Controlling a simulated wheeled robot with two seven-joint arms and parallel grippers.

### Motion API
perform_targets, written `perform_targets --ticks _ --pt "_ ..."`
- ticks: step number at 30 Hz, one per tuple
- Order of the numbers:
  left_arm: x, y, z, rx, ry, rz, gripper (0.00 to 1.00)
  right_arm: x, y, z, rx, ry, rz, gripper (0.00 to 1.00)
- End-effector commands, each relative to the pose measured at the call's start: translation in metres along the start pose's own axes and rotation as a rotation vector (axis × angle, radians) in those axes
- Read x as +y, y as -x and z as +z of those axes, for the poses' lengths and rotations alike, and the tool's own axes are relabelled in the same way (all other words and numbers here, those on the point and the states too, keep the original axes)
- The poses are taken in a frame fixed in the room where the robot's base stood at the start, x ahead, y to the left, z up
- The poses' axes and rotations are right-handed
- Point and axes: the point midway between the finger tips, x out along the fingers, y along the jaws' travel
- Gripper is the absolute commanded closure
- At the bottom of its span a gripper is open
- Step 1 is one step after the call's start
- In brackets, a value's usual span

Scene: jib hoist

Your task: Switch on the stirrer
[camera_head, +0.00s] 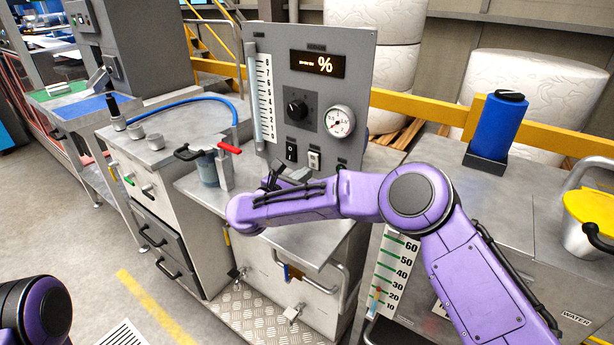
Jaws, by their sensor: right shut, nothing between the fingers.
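A grey upright control panel (345,65) stands at the back of the middle steel bench. Low on it are a black rocker switch (291,149) and a lighter switch (314,159) beside it. I cannot read which one belongs to the stirrer, nor their positions. Above them are a black knob (297,107), a round gauge (340,121) and a display (318,64) showing dashes and a percent sign. My right gripper (275,172) is shut and empty, just below and left of the switches; its wrist partly hides it. At the lower left only a purple link of my left arm shows.
A small grey-blue vessel (208,170) and a red-handled valve (228,150) stand left of my right gripper. A blue cylinder (497,125) and a yellow-lidded bucket (588,222) are on the right bench. A yellow rail (430,108) runs behind.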

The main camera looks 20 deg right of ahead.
Motion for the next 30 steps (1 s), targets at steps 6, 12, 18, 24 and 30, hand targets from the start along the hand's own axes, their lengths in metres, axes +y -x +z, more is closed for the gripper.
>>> perform_targets --ticks 6,12,18,24,30 --pt "0.001 -0.017 0.007 -0.001 0.0 0.0 0.06 0.005 0.052 -0.014 -0.002 0.003 0.007 1.0" --pt "0.002 -0.024 0.01 0.0 0.0 0.0 0.06 0.005 0.095 -0.022 -0.002 0.002 0.005 1.0" --pt "0.002 -0.026 0.011 0.0 0.0 0.0 0.06 0.004 0.116 -0.025 0.0 0.003 0.004 1.0" --pt "0.002 -0.026 0.011 0.0 0.0 0.0 0.06 0.004 0.118 -0.025 0.001 0.003 0.003 1.0" --pt "0.002 -0.026 0.011 0.0 0.0 0.0 0.06 0.004 0.118 -0.025 0.001 0.003 0.003 1.0"
